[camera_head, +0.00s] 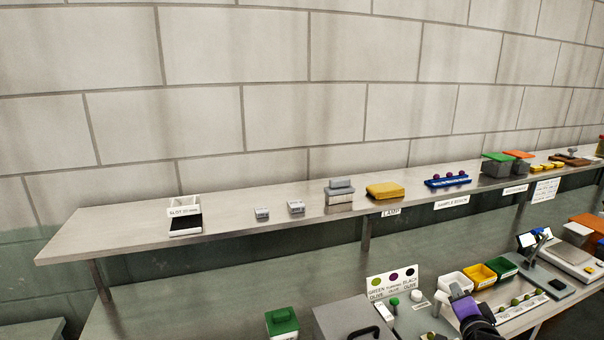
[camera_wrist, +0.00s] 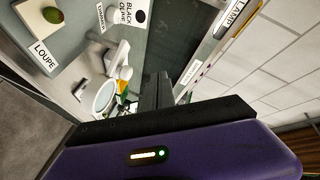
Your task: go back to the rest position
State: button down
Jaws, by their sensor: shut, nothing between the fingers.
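My gripper (camera_wrist: 157,92) shows in the wrist view as dark fingers closed together beyond its purple body, with nothing between them. In the head view the purple part of my arm (camera_head: 467,307) is at the lower right, over the bench; the fingertips are hard to make out there. The gripper stands near the sign with the olive colours (camera_head: 392,283) and the coloured bins. In the wrist view a white round-headed device (camera_wrist: 105,95) and a label reading LOUPE (camera_wrist: 41,52) lie to the left of the fingers.
A long shelf (camera_head: 120,232) runs along the wall above the bench, with a yellow sponge-like block (camera_head: 385,190) and a blue rack (camera_head: 447,181). White, yellow (camera_head: 478,275) and green (camera_head: 502,265) bins stand close to my arm. A grey box with a handle (camera_head: 350,318) is left of it.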

jog(key=s+a+f+n+y+b, duration=0.1)
jog(key=s+a+n, duration=0.3)
jog(key=s, duration=1.4)
jog(key=s+a+f+n+y+b, duration=0.1)
jog(key=s+a+n, duration=0.4)
jog(key=s, duration=1.4)
jog(key=s+a+f+n+y+b, duration=0.1)
jog(key=s+a+f+n+b, duration=0.2)
jog(key=s+a, duration=0.6)
jog(key=s+n, duration=0.1)
jog(key=s, duration=0.8)
jog(key=shift+s+a+n+g+y+b, duration=0.3)
jog(key=shift+s+n+g, duration=0.1)
